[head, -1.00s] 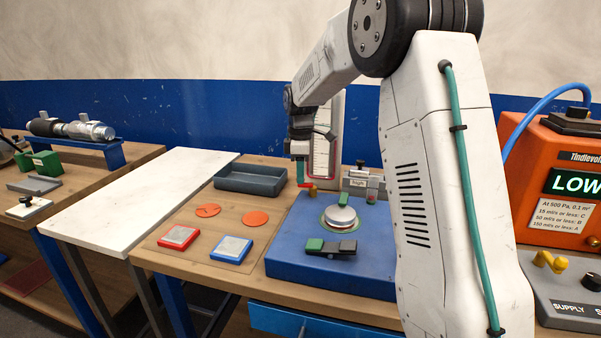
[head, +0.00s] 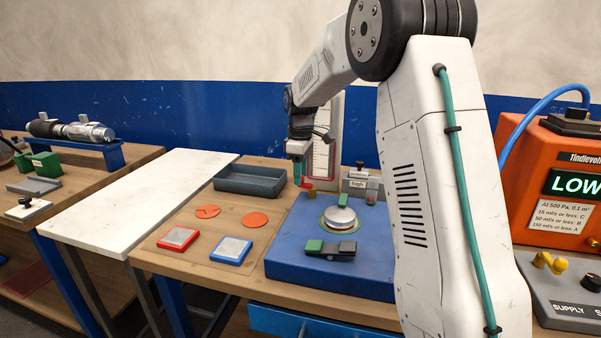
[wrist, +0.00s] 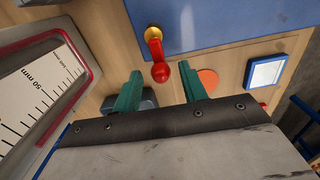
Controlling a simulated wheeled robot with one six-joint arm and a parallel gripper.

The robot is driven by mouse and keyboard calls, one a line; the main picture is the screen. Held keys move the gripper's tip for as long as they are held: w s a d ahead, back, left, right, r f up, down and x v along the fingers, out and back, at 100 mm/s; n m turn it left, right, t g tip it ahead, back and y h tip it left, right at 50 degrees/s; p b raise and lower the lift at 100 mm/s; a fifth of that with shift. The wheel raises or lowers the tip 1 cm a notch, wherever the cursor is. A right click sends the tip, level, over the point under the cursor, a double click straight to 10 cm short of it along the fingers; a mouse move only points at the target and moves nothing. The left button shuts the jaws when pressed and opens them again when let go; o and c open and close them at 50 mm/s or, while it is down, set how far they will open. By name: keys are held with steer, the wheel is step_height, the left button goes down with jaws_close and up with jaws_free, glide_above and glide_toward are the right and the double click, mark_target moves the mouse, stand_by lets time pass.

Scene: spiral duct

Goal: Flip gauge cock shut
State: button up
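The gauge cock has a brass body (wrist: 154,33) and a red lever with a round red knob (wrist: 160,72), at the edge of the blue base in the wrist view. In the head view its red lever (head: 306,186) shows small, just below the gripper. My gripper (wrist: 160,68) is open. Its two teal fingers stand either side of the red knob, with a gap on each side. In the head view my gripper (head: 298,176) points down beside the cock. Whether a finger touches the lever cannot be told.
A gauge with a mm scale (wrist: 40,88) stands close left in the wrist view. The blue base (head: 325,265) carries a silver disc (head: 341,217) and a green-and-black clamp (head: 330,249). A grey tray (head: 250,180) lies to the left. An orange meter (head: 560,185) reads LOW.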

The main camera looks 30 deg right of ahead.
step_height(320, 180, up, 8)
steer(key=shift+f, duration=0.1)
stand_by(0.4)
stand_by(0.5)
steer(key=shift+s+f+m, duration=0.15)
steer(key=shift+f+m, duration=0.15)
steer(key=shift+m, duration=0.4)
steer(key=s+a+m, duration=0.2)
steer(key=s+a, duration=0.2)
steer(key=s, duration=0.9)
steer(key=s+a+f+m+t, duration=0.1)
steer(key=s+a+m, duration=0.2)
steer(key=s, duration=1.1)
steer(key=s+a+m, duration=0.2)
steer(key=s+a, duration=0.5)
steer(key=s, duration=0.6)
steer(key=shift+s+f, duration=0.15)
steer(key=shift+s, duration=0.25)
